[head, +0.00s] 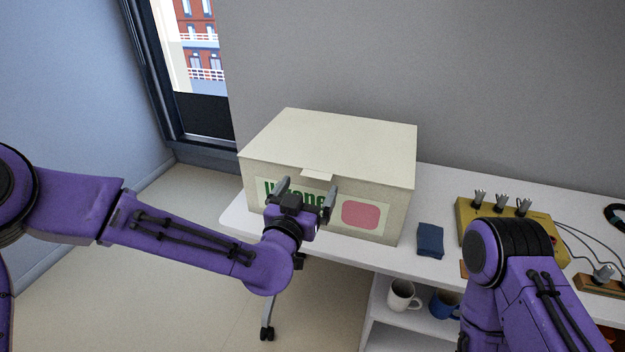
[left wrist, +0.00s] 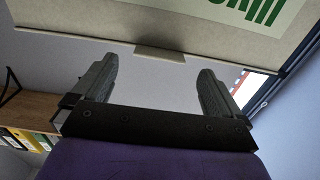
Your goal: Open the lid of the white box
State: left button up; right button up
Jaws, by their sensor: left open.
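The white box (head: 335,140) stands on the white table against the grey wall, with its lid flat and closed. A small tab (head: 318,174) sticks out from the middle of the lid's front edge. My left gripper (head: 309,184) is in front of the box at the height of the tab, open and empty. In the left wrist view the picture is upside down; the tab (left wrist: 160,53) lies between the lines of the two open fingers (left wrist: 157,68), seemingly just beyond their tips. I cannot tell whether anything touches. My right arm shows at lower right; its gripper is out of view.
A dark blue folded item (head: 430,240) lies right of the box on the table (head: 440,190). A yellow device (head: 535,235) with plugs and cables stands farther right. A white mug (head: 402,295) and a blue mug (head: 444,303) are on the shelf below. A window is at the back left.

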aim_at(314, 178)
pick_arm(q)
jog(key=shift+x, duration=1.9)
